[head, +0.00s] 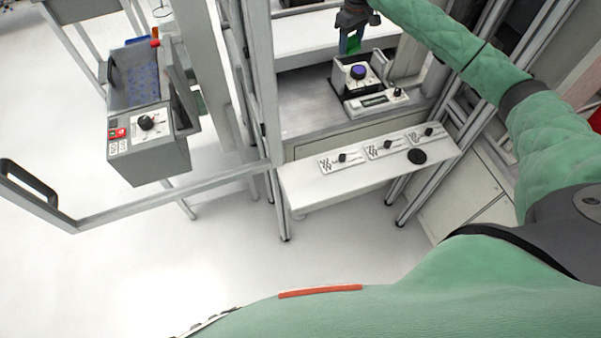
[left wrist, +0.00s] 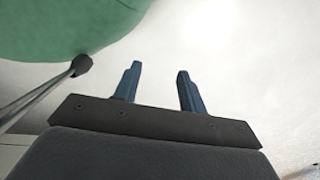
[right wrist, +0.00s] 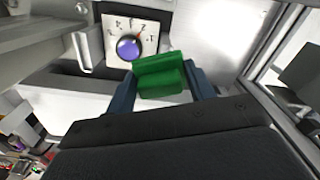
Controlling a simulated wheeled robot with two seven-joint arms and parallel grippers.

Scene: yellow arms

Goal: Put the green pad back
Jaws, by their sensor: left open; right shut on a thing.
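The green pad (right wrist: 160,76) is a small green block between the two blue fingers of my right gripper (right wrist: 160,88), which is shut on it. In the head view, my right gripper (head: 350,42) reaches in at the top, inside the framed workstation. A bit of the green pad (head: 354,43) shows at its fingertips there. The pad is close to a box with a purple knob in the right wrist view; I cannot tell whether they touch. My left gripper (left wrist: 155,88) is open and empty over a plain white area, and it is not in the head view.
The box with the purple knob (head: 358,73) stands on the grey workstation surface (head: 305,100), behind a small device with a display (head: 376,101). A white shelf (head: 310,187) with several knob panels is in front. A grey control box (head: 150,150) hangs at left, beside metal posts.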

